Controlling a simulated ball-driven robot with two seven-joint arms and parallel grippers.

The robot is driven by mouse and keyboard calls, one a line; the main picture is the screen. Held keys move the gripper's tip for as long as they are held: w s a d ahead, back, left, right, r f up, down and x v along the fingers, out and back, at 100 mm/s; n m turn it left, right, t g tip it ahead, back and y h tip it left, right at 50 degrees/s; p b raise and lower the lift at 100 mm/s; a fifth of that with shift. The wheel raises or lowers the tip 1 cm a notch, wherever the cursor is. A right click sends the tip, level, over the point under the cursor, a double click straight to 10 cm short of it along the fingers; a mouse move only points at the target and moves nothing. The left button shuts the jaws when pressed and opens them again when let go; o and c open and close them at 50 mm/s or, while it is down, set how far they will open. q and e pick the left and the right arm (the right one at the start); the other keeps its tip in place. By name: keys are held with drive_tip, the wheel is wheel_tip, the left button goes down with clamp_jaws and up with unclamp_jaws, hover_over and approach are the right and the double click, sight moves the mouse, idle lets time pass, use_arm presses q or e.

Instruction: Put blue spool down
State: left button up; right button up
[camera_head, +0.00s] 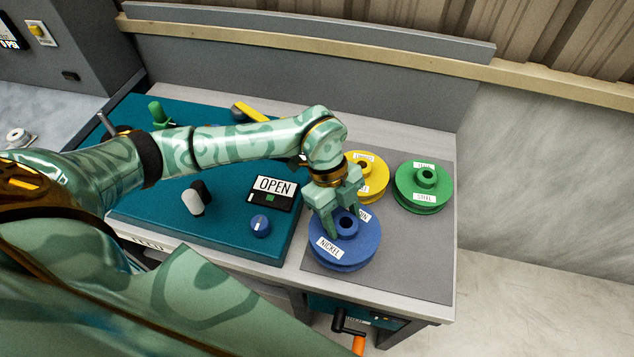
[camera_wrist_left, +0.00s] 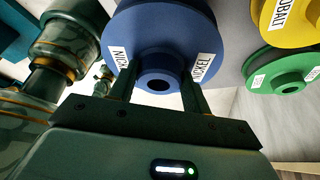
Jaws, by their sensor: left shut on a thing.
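The blue spool (camera_head: 345,250) carries white NICKEL labels and is at the front of the grey mat (camera_head: 428,262), right of the teal panel. My left gripper (camera_head: 340,212) comes down over it from above and is shut on its hub. In the left wrist view the blue spool (camera_wrist_left: 160,38) fills the top middle, with the fingers of my left gripper (camera_wrist_left: 158,88) on either side of its hub. I cannot tell whether the spool touches the mat. My right gripper is not in view.
A yellow spool (camera_head: 371,186) stands behind the blue one, partly hidden by my gripper. A green spool (camera_head: 424,187) stands at the back right of the mat. The teal panel (camera_head: 225,240) bears an OPEN sign (camera_head: 274,187) and a blue knob (camera_head: 260,225). The mat's front right is bare.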

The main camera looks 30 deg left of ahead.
sight(352, 219)
use_arm(q)
drive_tip(key=w+f, duration=0.1)
drive_tip(key=w+d+f, duration=0.1)
drive_tip(key=shift+d+f+b, duration=0.2)
drive_tip(key=shift+f+b, duration=0.1)
wheel_tip(352, 219, down, 3)
drive_tip(key=shift+w+d+f+b, duration=0.1)
drive_tip(key=shift+f+b, duration=0.1)
drive_tip(key=shift+b, duration=0.3)
drive_tip(key=o, duration=1.4)
drive_tip(key=shift+f, duration=0.1)
drive_tip(key=p+v, duration=0.2)
drive_tip(key=v, duration=1)
